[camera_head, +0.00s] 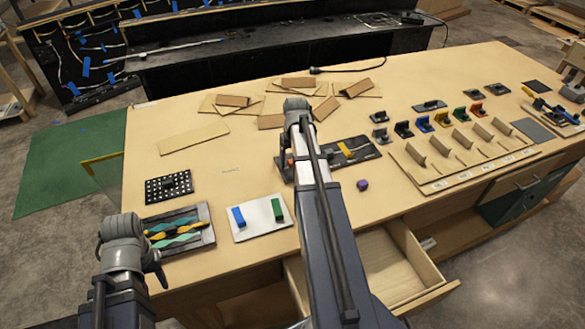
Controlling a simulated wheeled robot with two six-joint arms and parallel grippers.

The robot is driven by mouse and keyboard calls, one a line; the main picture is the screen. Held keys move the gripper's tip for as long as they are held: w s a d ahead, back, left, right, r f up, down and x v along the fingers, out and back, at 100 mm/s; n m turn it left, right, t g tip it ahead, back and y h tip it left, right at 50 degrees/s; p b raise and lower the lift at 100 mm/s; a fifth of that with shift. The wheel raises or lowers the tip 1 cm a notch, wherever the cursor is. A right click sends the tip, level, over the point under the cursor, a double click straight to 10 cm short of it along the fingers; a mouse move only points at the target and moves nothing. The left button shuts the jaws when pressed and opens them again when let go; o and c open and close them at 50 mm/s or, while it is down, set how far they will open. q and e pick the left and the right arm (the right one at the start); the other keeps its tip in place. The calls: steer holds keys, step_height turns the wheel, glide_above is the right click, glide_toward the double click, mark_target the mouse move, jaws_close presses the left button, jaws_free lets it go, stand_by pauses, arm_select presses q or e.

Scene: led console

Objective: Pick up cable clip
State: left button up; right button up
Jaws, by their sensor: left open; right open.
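No object is plainly marked as the cable clip. Small upright clip-like pieces stand in a row at the right of the table: a blue one (423,124), a yellow one (442,119), a green one (460,113), a red one (477,108) and several black ones (403,130). My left gripper (156,264) is open and empty at the table's front left, near the tray of coloured pieces. My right gripper (284,165) is open over the middle of the table, partly hidden by its own arm. Both are well left of the row.
A wooden rack (465,165) with upright dividers lies before the row. A white board (262,232) bears a blue and a green block. A purple piece (362,185) lies right of my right arm. An open drawer (405,258) juts from the front. Cardboard pieces (193,138) lie behind.

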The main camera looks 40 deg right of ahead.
jaws_close()
stand_by(0.6)
